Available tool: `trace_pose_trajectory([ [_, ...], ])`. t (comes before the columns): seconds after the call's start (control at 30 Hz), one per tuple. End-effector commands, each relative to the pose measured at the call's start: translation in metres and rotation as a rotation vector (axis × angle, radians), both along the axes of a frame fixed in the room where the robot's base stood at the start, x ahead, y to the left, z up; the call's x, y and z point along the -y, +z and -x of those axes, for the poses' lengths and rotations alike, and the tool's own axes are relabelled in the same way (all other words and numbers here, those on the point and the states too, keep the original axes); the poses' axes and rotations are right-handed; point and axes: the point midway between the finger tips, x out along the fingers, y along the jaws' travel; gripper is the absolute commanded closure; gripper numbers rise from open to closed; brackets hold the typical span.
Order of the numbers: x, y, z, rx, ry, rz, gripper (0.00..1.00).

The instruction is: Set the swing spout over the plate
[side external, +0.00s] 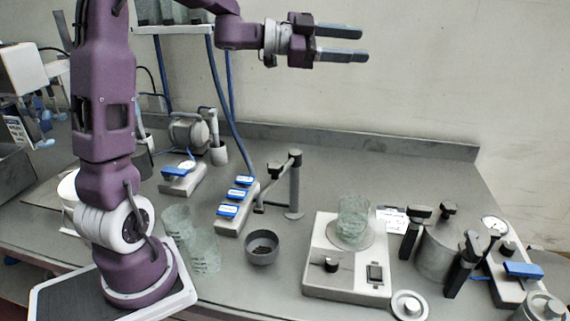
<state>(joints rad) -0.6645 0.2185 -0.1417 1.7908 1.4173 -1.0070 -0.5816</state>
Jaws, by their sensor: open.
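My gripper (362,45) is open and empty, high above the bench at the upper middle, its fingers pointing right. The swing spout appears to be the grey post (294,190) with a dark arm at its top, standing mid-bench behind the hotplate. Its arm points to the left and front, and its tip hangs near the valve block, away from the plate. The round plate (331,244) is on top of a white hotplate unit (318,272) to the right of the post. A clear glass beaker (353,218) stands on the plate. My gripper is far from the spout.
A dark bowl (262,256) with dark pieces sits in front of the spout. A block with blue levers (236,205) is to its left. Stacked glass beakers (190,240) stand near my base. A clamped pot (437,250) is to the right.

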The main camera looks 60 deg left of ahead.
Motion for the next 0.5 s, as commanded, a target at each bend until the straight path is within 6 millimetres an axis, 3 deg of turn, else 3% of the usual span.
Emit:
trace_pose_trajectory([
  [0.03,-0.003,-0.022,0.011,-0.040,-0.129,0.034,0.49],
  [0.1,-0.003,-0.046,0.039,-0.106,-0.316,0.093,0.49],
  [0.2,-0.011,-0.072,0.087,-0.207,-0.545,0.190,0.49],
  [0.4,-0.048,-0.098,0.188,-0.401,-0.907,0.407,0.49],
  [0.5,-0.043,-0.157,0.184,-0.397,-0.900,0.403,0.49],
])
